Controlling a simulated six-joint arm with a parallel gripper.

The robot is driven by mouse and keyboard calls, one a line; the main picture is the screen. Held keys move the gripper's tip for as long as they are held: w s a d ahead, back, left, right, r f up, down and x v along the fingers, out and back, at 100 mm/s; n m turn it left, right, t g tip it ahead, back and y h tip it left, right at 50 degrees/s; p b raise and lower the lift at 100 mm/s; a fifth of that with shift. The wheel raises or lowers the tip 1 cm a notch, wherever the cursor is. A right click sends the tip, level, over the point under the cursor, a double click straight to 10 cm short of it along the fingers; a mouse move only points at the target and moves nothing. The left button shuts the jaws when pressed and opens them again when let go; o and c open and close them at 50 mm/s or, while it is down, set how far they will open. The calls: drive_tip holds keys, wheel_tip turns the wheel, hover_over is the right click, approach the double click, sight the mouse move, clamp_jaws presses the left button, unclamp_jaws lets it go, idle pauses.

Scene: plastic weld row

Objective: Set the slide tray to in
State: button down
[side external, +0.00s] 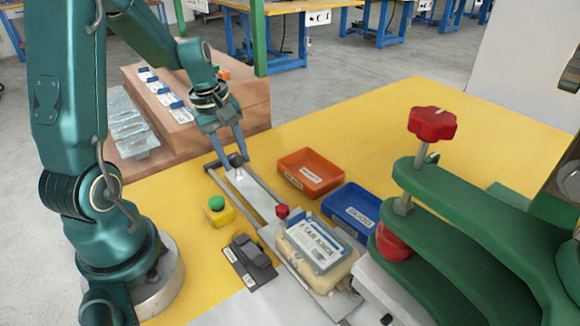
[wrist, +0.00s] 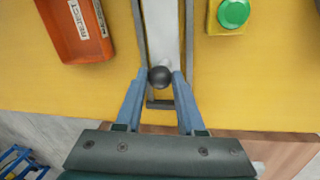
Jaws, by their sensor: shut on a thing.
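The slide tray (side external: 258,198) is a pale metal strip between two grey rails; it also shows in the wrist view (wrist: 162,35). Its dark round knob (wrist: 159,77) is close to the end crossbar of the rails, at the outer end. My gripper (side external: 236,160) is at that end, with its blue fingers closed on both sides of the knob. A cream block with a labelled grey-blue part (side external: 318,245) sits at the other end of the rails, beside the green press. I cannot tell whether the block rides on the tray.
An orange bin (side external: 311,172) marked REJECT and a blue bin (side external: 351,208) stand right of the rails. A green button on a yellow box (side external: 217,210) and a black switch unit (side external: 250,262) stand left. The green press (side external: 470,215) with red knobs fills the right. Wooden part racks (side external: 170,105) stand behind.

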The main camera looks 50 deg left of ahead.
hover_over(272, 214)
drive_tip(key=shift+s+d, duration=0.1)
idle(0.3)
drive_tip(key=c, duration=0.5)
unclamp_jaws()
drive_tip(key=shift+s+r, duration=0.25)
drive_tip(key=shift+r, duration=1)
drive_tip(key=shift+s+r, duration=0.2)
drive_tip(key=shift+r, duration=1.05)
